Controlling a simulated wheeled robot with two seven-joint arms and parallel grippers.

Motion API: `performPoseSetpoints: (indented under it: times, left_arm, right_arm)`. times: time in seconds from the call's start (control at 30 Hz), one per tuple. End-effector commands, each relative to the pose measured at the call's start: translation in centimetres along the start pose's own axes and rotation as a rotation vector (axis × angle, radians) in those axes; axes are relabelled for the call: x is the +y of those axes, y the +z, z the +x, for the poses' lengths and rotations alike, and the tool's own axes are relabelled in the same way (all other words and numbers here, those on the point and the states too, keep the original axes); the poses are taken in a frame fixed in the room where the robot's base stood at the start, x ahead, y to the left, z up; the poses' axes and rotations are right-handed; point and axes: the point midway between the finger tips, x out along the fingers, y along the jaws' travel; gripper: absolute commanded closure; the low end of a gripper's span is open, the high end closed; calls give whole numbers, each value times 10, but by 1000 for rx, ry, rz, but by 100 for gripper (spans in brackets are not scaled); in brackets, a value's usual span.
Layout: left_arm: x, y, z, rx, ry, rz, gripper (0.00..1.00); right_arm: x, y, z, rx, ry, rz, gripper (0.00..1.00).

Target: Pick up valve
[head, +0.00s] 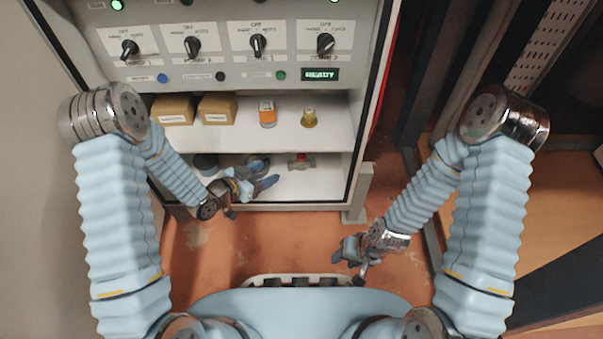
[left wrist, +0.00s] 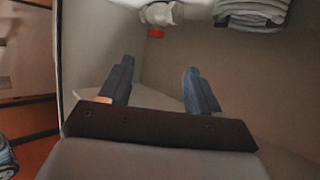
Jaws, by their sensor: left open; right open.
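The valve (head: 301,162), a grey metal body with a red part, lies on the lower shelf of the cabinet. In the left wrist view its pale body (left wrist: 162,13) and red part show at the top edge, beyond the fingertips. My left gripper (head: 263,174) is at the front of the lower shelf, left of the valve and apart from it. Its two blue fingers (left wrist: 158,72) are spread with nothing between them. My right gripper (head: 346,251) is open and empty, low above the floor in front of the cabinet.
The upper shelf (head: 240,140) holds two cardboard boxes (head: 195,109), an orange can (head: 267,113) and a yellow fitting (head: 309,117). A grey coil (left wrist: 250,12) lies on the lower shelf. The cabinet's right frame (head: 366,120) borders the opening. A knob panel (head: 225,45) is above.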

Motion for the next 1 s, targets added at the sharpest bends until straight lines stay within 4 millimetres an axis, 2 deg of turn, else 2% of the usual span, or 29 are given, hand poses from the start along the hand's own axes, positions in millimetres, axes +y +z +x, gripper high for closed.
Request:
performPoseSetpoints:
  times: [0.03, 0.17, 0.4, 0.67, 0.83, 1.0]
  left_arm:
    - [0, 0, 4, 21, 11, 22, 38]
    - [1, -4, 22, 36, 22, 39, 38]
    - [2, -4, 72, 32, 20, 35, 38]
    - [3, -3, 96, 31, 19, 32, 38]
    - [8, 4, 124, 31, 20, 34, 38]
    - [7, 1, 140, 30, 19, 32, 38]
  right_arm:
    - [2, 0, 6, 1, 0, 0, 57]
    - [3, -1, 7, 2, 0, 0, 57]
    - [6, -1, 15, 4, 0, 1, 57]
    - [8, -1, 20, 5, 0, 1, 57]
    - [11, -1, 29, 7, 0, 2, 57]
    - [12, -1, 31, 8, 0, 2, 57]
